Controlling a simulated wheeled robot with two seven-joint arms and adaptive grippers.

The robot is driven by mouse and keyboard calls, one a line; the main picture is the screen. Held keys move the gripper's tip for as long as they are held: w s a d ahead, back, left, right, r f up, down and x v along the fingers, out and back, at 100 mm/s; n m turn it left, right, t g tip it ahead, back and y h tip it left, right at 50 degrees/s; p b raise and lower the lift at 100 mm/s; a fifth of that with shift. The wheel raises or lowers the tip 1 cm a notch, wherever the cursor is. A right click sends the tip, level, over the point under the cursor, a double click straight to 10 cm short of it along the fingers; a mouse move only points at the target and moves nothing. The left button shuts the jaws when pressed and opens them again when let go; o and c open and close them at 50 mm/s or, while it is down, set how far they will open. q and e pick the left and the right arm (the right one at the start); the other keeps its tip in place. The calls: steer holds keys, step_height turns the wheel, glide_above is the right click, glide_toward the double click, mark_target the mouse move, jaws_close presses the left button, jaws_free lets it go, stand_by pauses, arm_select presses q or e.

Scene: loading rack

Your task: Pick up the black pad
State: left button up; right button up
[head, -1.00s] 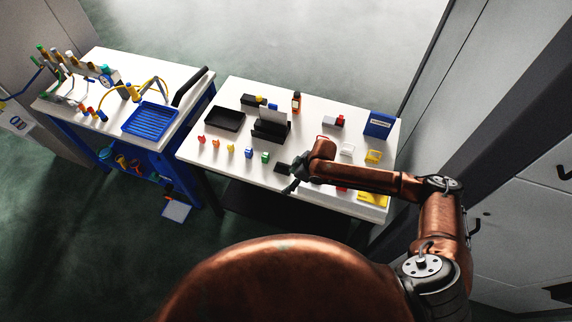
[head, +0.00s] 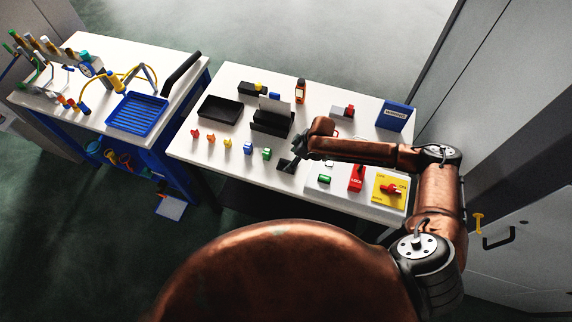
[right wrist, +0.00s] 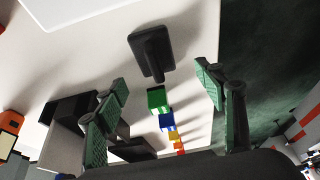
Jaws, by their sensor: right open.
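The black pad (head: 286,166) lies on the white table, near the front edge, right of the small coloured blocks. In the right wrist view the black pad (right wrist: 151,52) is a dark rounded rectangle with a raised part, lying beyond the fingertips. My right gripper (head: 297,160) is close to the pad and partly covers it in the head view. Its two green-padded fingers (right wrist: 163,82) stand wide apart with nothing between them touching. Whether it touches the pad cannot be told. My left gripper is not in view.
A green block (head: 267,154) and a blue block (head: 248,149) stand left of the pad. A black stand (head: 270,122) is behind. A black tray (head: 220,110) sits at left.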

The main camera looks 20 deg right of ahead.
mark_target(288, 162)
steer(key=shift+a+f, duration=0.1)
steer(key=shift+f, duration=0.6)
steer(key=x, duration=0.2)
steer(key=p+x, duration=0.1)
steer(key=x, duration=0.1)
steer(key=shift+w+f, duration=0.15)
steer(key=shift+w, duration=0.25)
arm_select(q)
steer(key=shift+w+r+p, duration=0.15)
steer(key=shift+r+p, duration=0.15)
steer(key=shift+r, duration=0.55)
arm_select(e)
steer(key=shift+f, duration=0.4)
steer(key=shift+c, duration=0.7)
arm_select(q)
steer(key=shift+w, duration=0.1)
arm_select(e)
steer(key=c, duration=1.1)
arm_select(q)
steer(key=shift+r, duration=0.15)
arm_select(e)
steer(key=shift+r, duration=0.15)
